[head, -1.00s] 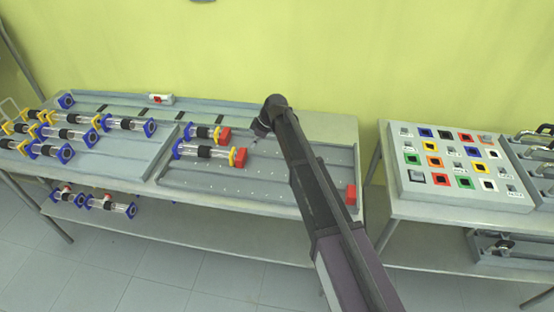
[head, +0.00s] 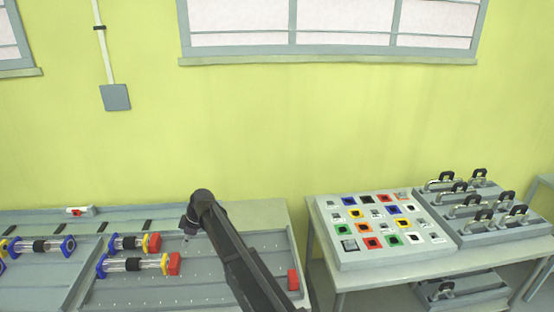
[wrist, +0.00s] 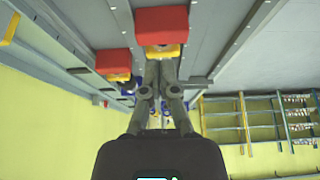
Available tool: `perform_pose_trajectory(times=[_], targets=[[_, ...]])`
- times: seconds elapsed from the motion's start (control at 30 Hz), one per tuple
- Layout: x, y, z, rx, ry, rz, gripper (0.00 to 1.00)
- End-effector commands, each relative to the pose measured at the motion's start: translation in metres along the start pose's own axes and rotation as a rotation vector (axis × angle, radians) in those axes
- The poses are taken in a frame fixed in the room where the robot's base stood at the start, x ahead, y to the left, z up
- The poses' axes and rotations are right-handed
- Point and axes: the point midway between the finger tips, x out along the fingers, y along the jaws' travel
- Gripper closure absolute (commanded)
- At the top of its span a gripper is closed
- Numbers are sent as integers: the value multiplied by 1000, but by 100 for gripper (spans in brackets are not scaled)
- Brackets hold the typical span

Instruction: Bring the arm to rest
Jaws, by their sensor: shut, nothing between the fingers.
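My dark arm reaches from the bottom of the head view over the left table (head: 205,286), its elbow-like joint raised. My gripper (wrist: 161,68) shows in the wrist view with its fingers together and nothing held. In the head view the arm's end hangs near the right ends of two glass reactors, and its fingers are too small to make out. The front reactor (head: 130,265) and back reactor (head: 128,243) lie in the tray, each with a red block at its right end. Red blocks (wrist: 161,24) also show beyond the fingers in the wrist view.
More reactors with blue ends (head: 40,246) lie at the left. A panel of coloured squares (head: 375,225) and a rack of clamp-like handles (head: 480,210) stand on the right table. The tray's front middle is clear.

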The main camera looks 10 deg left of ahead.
Motion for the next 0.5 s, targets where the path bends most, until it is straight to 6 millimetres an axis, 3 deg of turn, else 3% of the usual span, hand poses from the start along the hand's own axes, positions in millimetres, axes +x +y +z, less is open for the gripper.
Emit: perform_pose_trajectory(times=[0.13,0.23,0.5], targets=[[-10,-3,23,55,-14,10,100],[-22,-7,51,128,-32,22,100],[-68,-32,162,445,-105,81,100]])
